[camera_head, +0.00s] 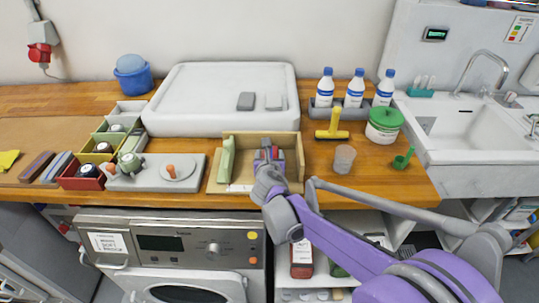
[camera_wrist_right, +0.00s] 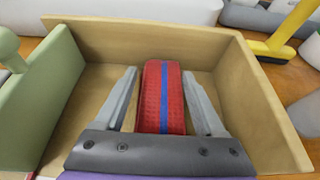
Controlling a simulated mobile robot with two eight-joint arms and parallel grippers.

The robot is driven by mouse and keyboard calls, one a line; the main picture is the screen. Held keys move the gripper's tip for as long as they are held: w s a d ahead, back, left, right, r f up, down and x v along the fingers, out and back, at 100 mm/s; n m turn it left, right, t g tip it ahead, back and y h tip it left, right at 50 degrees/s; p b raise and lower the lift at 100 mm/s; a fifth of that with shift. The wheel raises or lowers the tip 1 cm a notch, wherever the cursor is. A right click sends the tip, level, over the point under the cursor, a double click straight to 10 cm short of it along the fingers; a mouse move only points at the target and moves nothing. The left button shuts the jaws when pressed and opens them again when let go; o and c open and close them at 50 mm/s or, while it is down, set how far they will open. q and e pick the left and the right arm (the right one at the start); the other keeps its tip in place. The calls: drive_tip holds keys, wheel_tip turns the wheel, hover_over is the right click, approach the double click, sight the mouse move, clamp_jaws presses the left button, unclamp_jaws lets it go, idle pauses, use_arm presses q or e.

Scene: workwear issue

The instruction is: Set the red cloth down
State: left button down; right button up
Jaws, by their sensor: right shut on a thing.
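The red cloth (camera_wrist_right: 152,95) has a blue stripe down its middle. It stands between the two fingers of my right gripper (camera_wrist_right: 162,78) in the right wrist view, and the gripper is shut on it. In the head view my right gripper (camera_head: 269,158) is over the open-fronted wooden box (camera_head: 290,140), with the red cloth partly hidden between the fingers. The cloth is within the box's walls; whether it touches the floor I cannot tell. My left gripper is not in view.
A green panel (camera_head: 227,158) stands in the box's left side. A grey board (camera_head: 190,183) with knobs is left of the box. A white tray (camera_head: 190,118) lies behind.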

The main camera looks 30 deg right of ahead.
drive_tip(key=shift+f, duration=0.2)
drive_tip(key=o, duration=1.3)
drive_tip(key=shift+r, duration=0.1)
